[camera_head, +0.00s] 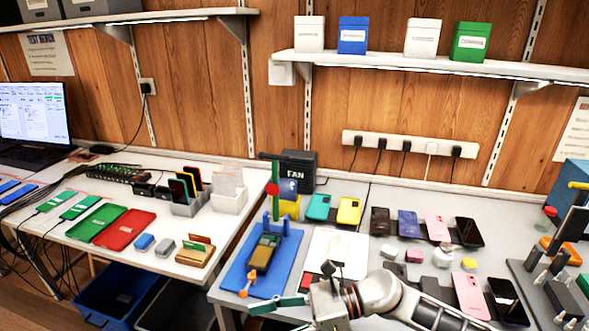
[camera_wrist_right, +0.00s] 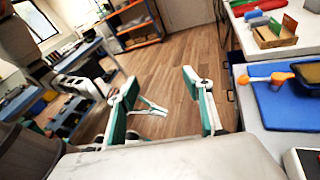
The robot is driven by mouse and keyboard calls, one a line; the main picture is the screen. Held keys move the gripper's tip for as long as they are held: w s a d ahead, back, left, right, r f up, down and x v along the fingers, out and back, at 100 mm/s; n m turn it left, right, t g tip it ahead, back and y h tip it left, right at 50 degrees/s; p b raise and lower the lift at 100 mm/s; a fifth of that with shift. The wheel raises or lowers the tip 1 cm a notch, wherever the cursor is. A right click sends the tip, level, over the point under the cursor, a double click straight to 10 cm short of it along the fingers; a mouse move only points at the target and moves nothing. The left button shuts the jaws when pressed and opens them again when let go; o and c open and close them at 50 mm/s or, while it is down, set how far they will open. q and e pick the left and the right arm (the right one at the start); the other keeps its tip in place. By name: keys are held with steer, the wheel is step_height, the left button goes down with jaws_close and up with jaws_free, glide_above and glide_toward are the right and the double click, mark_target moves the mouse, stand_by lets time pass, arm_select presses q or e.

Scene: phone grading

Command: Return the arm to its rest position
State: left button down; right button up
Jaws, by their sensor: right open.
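My right arm (camera_head: 385,295) reaches in from the bottom right in the head view. Its gripper (camera_head: 292,302) is at the front edge of the right bench, just in front of the blue fixture. In the right wrist view the two green-padded fingers (camera_wrist_right: 165,108) are spread apart with nothing between them, and floor shows beyond. The blue fixture (camera_head: 236,277) with a green post and orange knob holds a dark, yellowish-edged device (camera_head: 265,247). My left gripper is not in view.
Phones, including a pink one (camera_head: 470,296), and small items cover the right bench. A white panel (camera_head: 345,243) lies beside the fixture. The left bench holds a green tray (camera_head: 97,222) and a red tray (camera_head: 124,229). A blue bin (camera_head: 112,297) stands below. Open floor (camera_wrist_right: 185,85) shows in the wrist view.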

step_height(320, 180, up, 4)
steer(key=w+f+m+t+y, duration=0.1)
steer(key=w+m+t+y, duration=0.25)
steer(key=m+t, duration=1)
steer(key=w+d+f+m+t+h, duration=0.1)
steer(key=d+f+m+t+h, duration=0.5)
steer(key=m, duration=1.2)
steer(key=s+d+f+m+g+h, duration=0.3)
steer(key=s+d+f+m+h, duration=0.2)
steer(key=s+d+f+m, duration=0.2)
steer(key=s+d+f+m+g+h, duration=0.3)
steer(key=s+d+f+m+h, duration=0.2)
steer(key=d+f+m, duration=0.5)
steer(key=s+d+f, duration=0.2)
steer(key=d+f, duration=0.1)
steer(key=shift+s+d+f+m+g, duration=0.3)
steer(key=shift+m+g, duration=0.05)
